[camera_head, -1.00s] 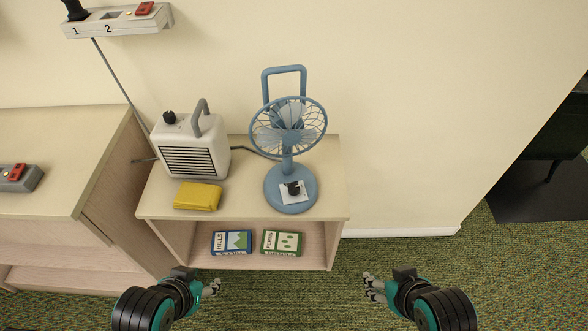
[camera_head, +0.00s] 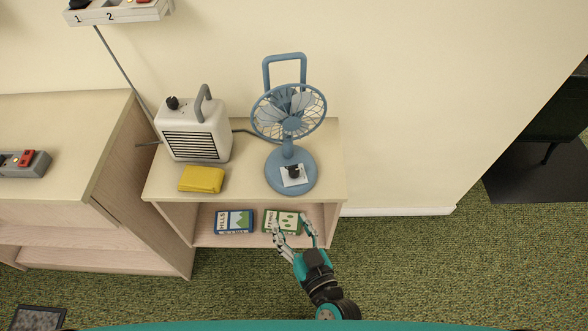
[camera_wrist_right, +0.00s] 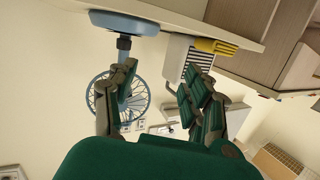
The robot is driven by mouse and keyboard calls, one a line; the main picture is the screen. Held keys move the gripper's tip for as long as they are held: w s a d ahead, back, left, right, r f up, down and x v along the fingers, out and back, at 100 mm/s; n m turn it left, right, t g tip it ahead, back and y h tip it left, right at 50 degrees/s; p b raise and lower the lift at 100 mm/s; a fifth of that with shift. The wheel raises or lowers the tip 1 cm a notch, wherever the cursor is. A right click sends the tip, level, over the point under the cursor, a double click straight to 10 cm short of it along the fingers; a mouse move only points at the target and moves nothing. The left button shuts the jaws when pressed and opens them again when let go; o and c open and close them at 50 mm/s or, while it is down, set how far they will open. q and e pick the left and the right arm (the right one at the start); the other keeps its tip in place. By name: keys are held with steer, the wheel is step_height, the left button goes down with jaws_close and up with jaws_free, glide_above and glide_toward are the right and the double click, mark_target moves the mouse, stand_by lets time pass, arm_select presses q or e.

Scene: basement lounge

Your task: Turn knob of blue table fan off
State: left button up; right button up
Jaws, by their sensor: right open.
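The blue table fan (camera_head: 290,110) stands upright on the right part of the low wooden shelf unit's top. Its black knob (camera_head: 293,171) sits on a white plate on the round blue base (camera_head: 306,185). My right gripper (camera_head: 294,222) is open and empty, below and in front of the shelf top's front edge, apart from the knob. My left gripper is not in view.
A white heater (camera_head: 196,135) with its own black knob and a yellow box (camera_head: 201,179) stand left of the fan on the shelf unit (camera_head: 243,188). Two boxed items, one blue (camera_head: 234,221) and one green (camera_head: 277,217), lie on the lower shelf.

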mark_target(295, 175)
steer(key=w+m+t+h, duration=0.1)
steer(key=w, duration=0.4)
steer(key=w+m+t+h, duration=0.1)
steer(key=w+h, duration=0.1)
steer(key=w, duration=0.3)
steer(key=w+f+m+t+h, duration=0.1)
steer(key=w+h, duration=0.1)
steer(key=w, duration=0.4)
steer(key=shift+w+d+m, duration=0.1)
steer(key=shift+d+m, duration=0.15)
steer(key=shift+m, duration=0.05)
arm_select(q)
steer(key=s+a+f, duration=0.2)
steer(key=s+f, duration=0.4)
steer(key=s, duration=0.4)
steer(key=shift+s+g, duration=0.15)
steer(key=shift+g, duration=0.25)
